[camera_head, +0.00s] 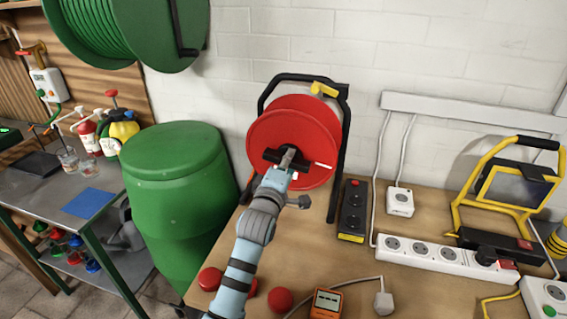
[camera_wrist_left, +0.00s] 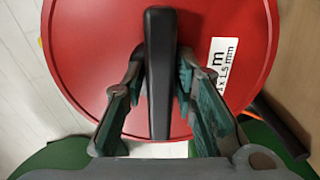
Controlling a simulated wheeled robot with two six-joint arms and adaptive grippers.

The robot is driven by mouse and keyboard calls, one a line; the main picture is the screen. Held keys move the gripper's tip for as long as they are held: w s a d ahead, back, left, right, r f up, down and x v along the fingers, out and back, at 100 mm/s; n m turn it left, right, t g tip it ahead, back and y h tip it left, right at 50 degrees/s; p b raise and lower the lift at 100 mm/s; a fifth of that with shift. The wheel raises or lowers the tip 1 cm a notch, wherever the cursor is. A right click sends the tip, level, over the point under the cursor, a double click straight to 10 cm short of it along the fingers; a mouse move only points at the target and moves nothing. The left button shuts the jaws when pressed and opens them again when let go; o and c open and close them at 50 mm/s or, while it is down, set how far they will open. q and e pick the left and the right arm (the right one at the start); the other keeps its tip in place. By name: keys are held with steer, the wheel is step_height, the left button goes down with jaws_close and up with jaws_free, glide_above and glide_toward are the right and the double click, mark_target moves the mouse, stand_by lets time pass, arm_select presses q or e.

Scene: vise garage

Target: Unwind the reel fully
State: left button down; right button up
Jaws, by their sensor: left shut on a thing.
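The red reel (camera_head: 290,120) stands upright in a black frame (camera_head: 341,150) on the wooden bench, near the wall. A black handle bar crosses its face and shows large in the left wrist view (camera_wrist_left: 161,70), upright between the fingers. My left gripper (camera_head: 287,165) is at the middle of the reel face, shut on the black handle; in the wrist view its fingers (camera_wrist_left: 160,95) lie on either side of the bar. A white label (camera_wrist_left: 222,75) is on the red face. Cable on the reel is hidden behind the red disc. My right gripper is not in view.
A green barrel (camera_head: 180,190) stands left of the bench. A black socket box (camera_head: 353,208), a white power strip (camera_head: 435,257) and a yellow work lamp (camera_head: 510,190) are to the right. An orange meter (camera_head: 326,303) and red round objects (camera_head: 280,300) lie at the front. A green hose reel (camera_head: 120,30) hangs upper left.

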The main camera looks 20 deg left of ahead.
arm_select(q)
steer(key=c, duration=1.5)
jaws_free()
steer(key=shift+s, duration=0.1)
steer(key=s, duration=0.8)
steer(key=s+d, duration=0.1)
steer(key=s, duration=0.2)
steer(key=shift+s, duration=0.4)
steer(key=shift+a, duration=0.1)
